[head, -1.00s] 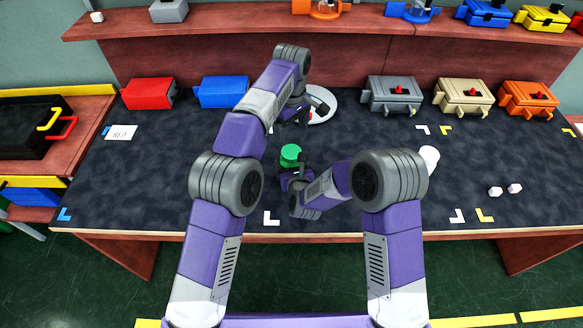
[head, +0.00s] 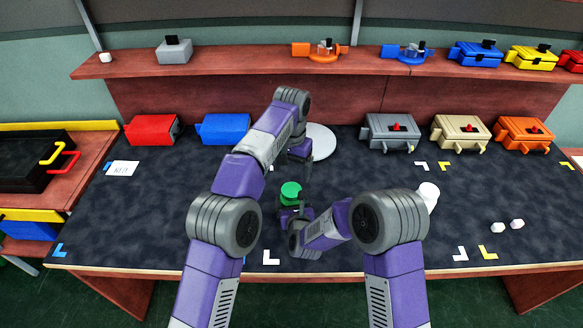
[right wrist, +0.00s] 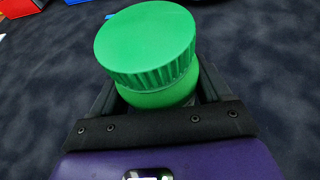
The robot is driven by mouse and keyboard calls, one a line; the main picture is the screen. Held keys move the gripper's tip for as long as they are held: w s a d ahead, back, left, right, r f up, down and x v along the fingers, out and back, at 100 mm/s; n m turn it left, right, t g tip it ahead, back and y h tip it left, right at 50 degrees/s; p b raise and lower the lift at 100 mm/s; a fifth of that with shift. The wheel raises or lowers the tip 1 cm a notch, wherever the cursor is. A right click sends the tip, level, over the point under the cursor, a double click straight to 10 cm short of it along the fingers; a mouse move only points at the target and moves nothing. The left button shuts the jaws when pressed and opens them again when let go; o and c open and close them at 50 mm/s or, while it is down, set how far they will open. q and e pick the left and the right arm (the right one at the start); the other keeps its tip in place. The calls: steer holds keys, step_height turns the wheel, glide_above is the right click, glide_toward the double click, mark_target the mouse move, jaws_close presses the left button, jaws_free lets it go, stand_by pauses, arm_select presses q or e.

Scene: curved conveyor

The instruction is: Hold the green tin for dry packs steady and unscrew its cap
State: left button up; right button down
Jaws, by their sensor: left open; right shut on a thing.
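The green tin (head: 291,188) stands upright on the dark table top, its ribbed green cap (right wrist: 146,42) seated on it in the right wrist view. My right gripper (head: 295,210) is shut on the tin's body below the cap, with a finger on either side in the right wrist view. My left gripper (head: 302,160) is open and empty, pointing down behind the tin, apart from the cap. Its fingertips are small and partly hidden, so its exact height over the table is hard to tell.
A white disc (head: 322,143) lies behind the tin, close to my left gripper. A white round item (head: 429,192) stands right of my right arm. Red (head: 152,130) and blue (head: 222,128) boxes stand at the back left; grey (head: 388,131), tan and orange cases at the back right.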

mark_target(292, 189)
arm_select(q)
steer(key=m, duration=1.1)
steer(key=shift+m, duration=0.3)
steer(key=m, duration=1)
steer(key=shift+f, duration=4)
